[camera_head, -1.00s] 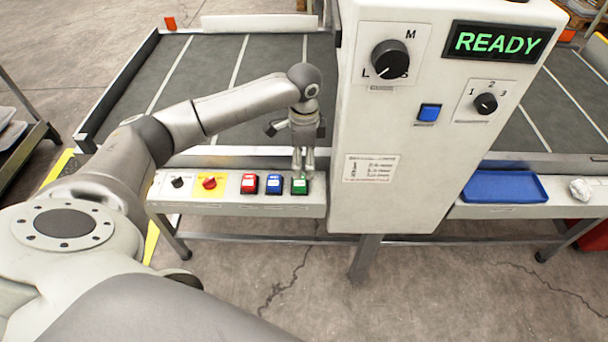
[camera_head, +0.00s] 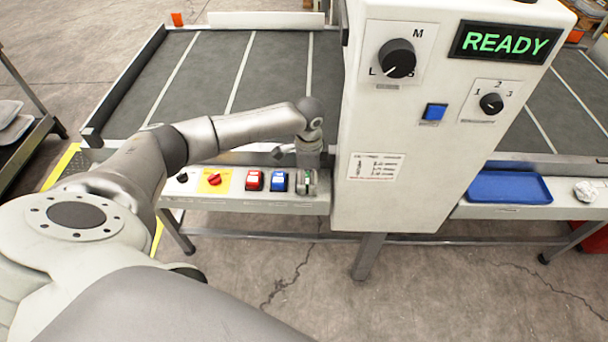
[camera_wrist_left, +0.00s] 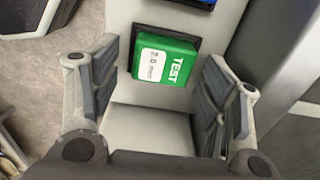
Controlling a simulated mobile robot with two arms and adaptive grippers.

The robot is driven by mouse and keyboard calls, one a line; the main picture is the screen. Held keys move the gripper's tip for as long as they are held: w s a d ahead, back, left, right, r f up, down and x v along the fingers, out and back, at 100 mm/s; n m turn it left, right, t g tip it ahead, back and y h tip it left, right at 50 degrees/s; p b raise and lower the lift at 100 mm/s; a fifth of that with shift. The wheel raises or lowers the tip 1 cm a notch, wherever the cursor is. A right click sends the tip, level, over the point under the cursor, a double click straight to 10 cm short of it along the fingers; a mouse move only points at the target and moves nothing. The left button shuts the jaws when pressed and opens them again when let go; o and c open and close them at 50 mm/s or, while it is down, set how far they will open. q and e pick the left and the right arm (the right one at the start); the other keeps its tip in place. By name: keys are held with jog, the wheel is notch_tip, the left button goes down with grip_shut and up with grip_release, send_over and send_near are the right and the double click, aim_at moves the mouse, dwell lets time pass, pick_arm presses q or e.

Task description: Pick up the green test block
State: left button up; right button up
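The green test block (camera_wrist_left: 166,60), with a white label and the word TEST, sits in a dark holder on the narrow shelf. In the head view the green block (camera_head: 308,177) is mostly hidden by my left gripper (camera_head: 308,182). In the left wrist view my left gripper (camera_wrist_left: 158,95) is open, with one finger on each side of the block and a gap on both sides. The fingers are not touching it. My right gripper is not in view.
A blue block (camera_head: 278,181) and a red block (camera_head: 254,179) stand in a row left of the green one. The white control cabinet (camera_head: 372,210) rises close on the right. A blue tray (camera_head: 508,188) lies beyond it.

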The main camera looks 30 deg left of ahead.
pick_arm(q)
jog(key=c, duration=0.9)
jog(key=shift+c, duration=0.4)
jog(key=shift+r, duration=0.2)
